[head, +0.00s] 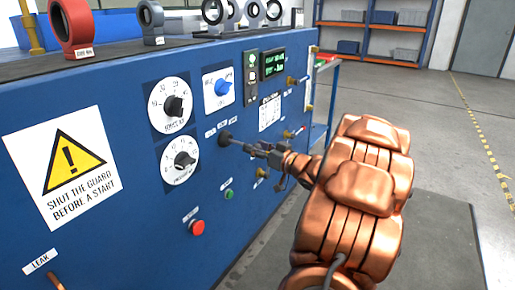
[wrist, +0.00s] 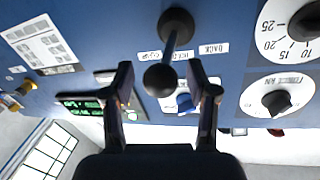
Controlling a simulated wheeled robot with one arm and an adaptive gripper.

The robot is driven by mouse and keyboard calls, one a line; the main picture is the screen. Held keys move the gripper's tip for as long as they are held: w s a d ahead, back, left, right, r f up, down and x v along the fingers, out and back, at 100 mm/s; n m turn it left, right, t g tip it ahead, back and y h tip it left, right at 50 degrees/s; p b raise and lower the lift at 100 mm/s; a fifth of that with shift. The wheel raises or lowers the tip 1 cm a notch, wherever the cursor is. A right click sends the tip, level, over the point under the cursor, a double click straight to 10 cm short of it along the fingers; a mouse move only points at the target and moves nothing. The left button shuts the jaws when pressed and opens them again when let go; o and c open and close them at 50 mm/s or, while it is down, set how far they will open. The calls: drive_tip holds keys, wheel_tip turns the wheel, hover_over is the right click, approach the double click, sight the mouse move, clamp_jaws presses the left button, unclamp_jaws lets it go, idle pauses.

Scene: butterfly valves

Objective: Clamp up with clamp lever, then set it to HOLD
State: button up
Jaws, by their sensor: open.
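The clamp lever (head: 229,140) sticks out of the blue panel at a dark round base. In the wrist view its rod (wrist: 170,50) ends in a black ball knob (wrist: 160,77), tilted slightly left of the base there. My gripper (wrist: 160,82) is open, with one finger on each side of the knob and a visible gap to both. In the head view my gripper (head: 256,150) is at the lever's outer end, which it partly hides. A row of small white labels (wrist: 213,48) lies by the lever base; one reads BACK, the others are hard to read.
Dials (head: 173,106), a blue knob (head: 222,87), a green display (head: 273,64) and a red button (head: 197,227) share the blue panel (head: 135,215). Several small fittings (head: 288,134) project right of the lever. Open floor (head: 400,120) lies to the right.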

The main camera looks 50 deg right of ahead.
drive_tip(key=s, duration=1.2)
idle(0.7)
